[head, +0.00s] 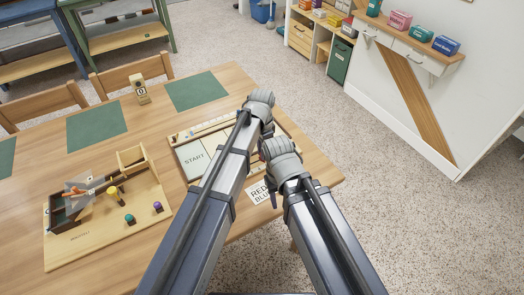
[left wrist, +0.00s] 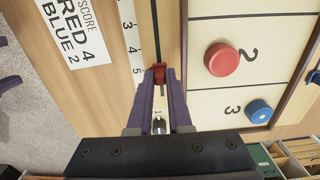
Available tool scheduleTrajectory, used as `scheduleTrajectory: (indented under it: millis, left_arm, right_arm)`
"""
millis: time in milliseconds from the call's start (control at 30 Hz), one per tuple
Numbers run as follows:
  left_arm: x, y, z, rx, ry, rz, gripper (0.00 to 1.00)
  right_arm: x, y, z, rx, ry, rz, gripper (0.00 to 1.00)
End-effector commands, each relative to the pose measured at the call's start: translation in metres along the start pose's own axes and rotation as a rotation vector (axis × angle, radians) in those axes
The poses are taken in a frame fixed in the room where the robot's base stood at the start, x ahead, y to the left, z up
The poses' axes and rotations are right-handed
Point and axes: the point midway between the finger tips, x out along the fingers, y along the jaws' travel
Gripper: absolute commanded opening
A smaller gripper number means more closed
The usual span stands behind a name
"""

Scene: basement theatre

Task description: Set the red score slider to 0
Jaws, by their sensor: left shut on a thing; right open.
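The red score slider (left wrist: 159,72) sits in a dark slot beside a white number strip (left wrist: 131,30) in the left wrist view. My left gripper (left wrist: 159,84) is shut on it. It stands near the numeral 5, and the fingers hide the strip beyond. A card (left wrist: 72,32) beside it reads SCORE, RED 4, BLUE 2. In the head view my left gripper (head: 262,100) is over the far part of the game board (head: 194,160), and its fingertips are hidden. My right gripper (head: 272,198) is open and empty near the card (head: 258,190).
A red puck (left wrist: 221,59) lies in the board's 2 zone and a blue puck (left wrist: 258,111) in the 3 zone. A wooden tray (head: 105,228) with small pieces stands at left. Green mats (head: 197,91) and a small number block (head: 139,90) lie farther back.

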Motion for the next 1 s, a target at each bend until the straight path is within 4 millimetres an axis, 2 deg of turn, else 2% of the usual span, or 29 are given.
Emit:
scheduleTrajectory:
  millis: [300, 433, 567, 800, 1000]
  left_arm:
    - [0.0, 0.0, 0.001, 0.0, 0.0, 0.0, 0.0]
    - [0.0, 0.001, 0.013, -0.003, 0.0, 0.0, 0.0]
    - [0.0, 0.003, 0.04, -0.004, 0.0, 0.0, 0.0]
    - [0.0, 0.003, 0.099, -0.005, 0.0, 0.0, 0.0]
    - [0.0, 0.002, 0.134, -0.004, 0.0, 0.001, 0.0]
  right_arm:
    - [0.0, 0.0, 0.0, 0.0, 0.0, 0.0, 0.5]
    - [0.0, 0.0, 0.0, 0.0, 0.0, 0.0, 0.5]
    - [0.0, 0.0, 0.0, 0.0, 0.0, 0.0, 0.5]
    - [0.0, 0.0, 0.0, 0.0, 0.0, 0.0, 0.5]
    - [0.0, 0.0, 0.0, 0.0, 0.0, 0.0, 0.5]
